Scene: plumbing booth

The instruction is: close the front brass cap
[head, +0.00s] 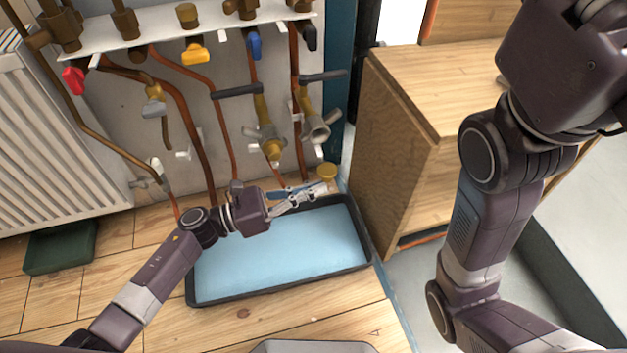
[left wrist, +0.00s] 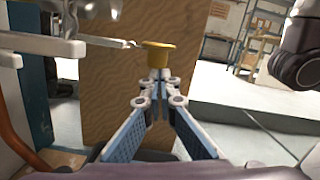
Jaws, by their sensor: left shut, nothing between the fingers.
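A round yellow brass cap (head: 327,172) sits at the lower right of the pipework, near the back right corner of the blue tray. It also shows in the left wrist view (left wrist: 158,54), just past the fingertips. My left gripper (head: 322,187) is shut and empty, just below the cap in the head view. In the left wrist view the closed fingertips (left wrist: 159,77) overlap the cap's lower part; I cannot tell whether they touch it. The fingers hide what is under the cap. My right gripper is outside the views; only its arm shows.
Brass valves (head: 268,140) and copper pipes hang on the wall close left of the cap. A wooden cabinet (head: 395,150) stands to the right. A black-rimmed tray (head: 280,296) with a blue surface lies below my left gripper. A white radiator (head: 55,140) is far left.

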